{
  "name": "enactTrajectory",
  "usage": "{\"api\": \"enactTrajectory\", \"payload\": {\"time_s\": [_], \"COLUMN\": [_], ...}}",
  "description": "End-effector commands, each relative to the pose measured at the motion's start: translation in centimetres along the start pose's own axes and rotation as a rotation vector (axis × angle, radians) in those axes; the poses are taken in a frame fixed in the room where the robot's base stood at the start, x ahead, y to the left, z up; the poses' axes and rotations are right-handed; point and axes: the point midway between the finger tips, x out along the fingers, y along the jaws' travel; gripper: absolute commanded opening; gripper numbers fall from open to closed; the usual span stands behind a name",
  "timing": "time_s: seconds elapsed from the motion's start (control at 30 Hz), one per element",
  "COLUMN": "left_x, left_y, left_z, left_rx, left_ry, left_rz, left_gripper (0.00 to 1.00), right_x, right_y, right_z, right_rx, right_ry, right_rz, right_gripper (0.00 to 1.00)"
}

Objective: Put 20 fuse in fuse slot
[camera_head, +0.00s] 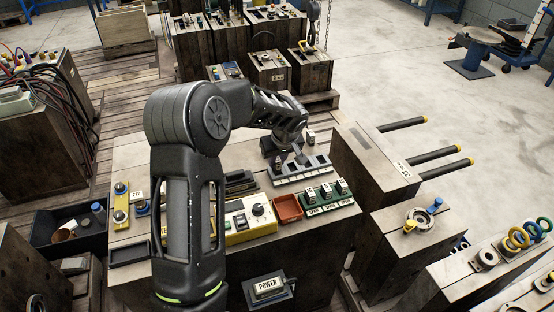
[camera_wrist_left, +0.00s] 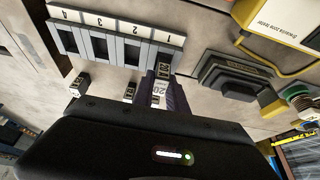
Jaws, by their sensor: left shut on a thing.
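The grey fuse slot strip (camera_head: 302,172) lies on the worktable; the left wrist view shows its slots numbered 1 to 4 (camera_wrist_left: 115,41). My left gripper (camera_head: 282,160) is over the strip's far left part in the head view. It is shut on a small fuse marked 20 (camera_wrist_left: 158,90), held close to the slot 1 end; I cannot tell whether they touch. Other small fuses stand nearby in the wrist view, one beside the held one (camera_wrist_left: 130,91) and one farther left (camera_wrist_left: 78,84). In the head view one loose fuse (camera_head: 311,137) stands beyond the strip.
A green holder (camera_head: 327,202) with three labelled blocks stands in front of the strip. A wooden block with dark rods (camera_head: 375,160) borders the right.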

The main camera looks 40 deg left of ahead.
Motion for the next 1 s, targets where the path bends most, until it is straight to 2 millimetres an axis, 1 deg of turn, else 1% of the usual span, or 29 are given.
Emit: {"api": "enactTrajectory", "payload": {"time_s": [0.27,0.73,1.0], "left_x": [0.01,0.21,0.16], "left_y": [0.02,0.06,0.04], "left_z": [0.0,0.07,0.06], "left_rx": [0.0,0.001,0.001], "left_ry": [0.0,0.001,0.001], "left_rz": [0.0,0.001,0.001], "left_gripper": [0.0,0.0,0.0], "right_x": [0.04,0.88,0.9], "right_y": [0.02,0.34,0.35], "right_z": [0.0,0.0,0.0], "right_rx": [0.0,0.0,0.0], "right_ry": [0.0,0.0,0.0], "right_rz": [0.0,0.0,0.0], "right_gripper": [0.36,0.36,0.36]}}
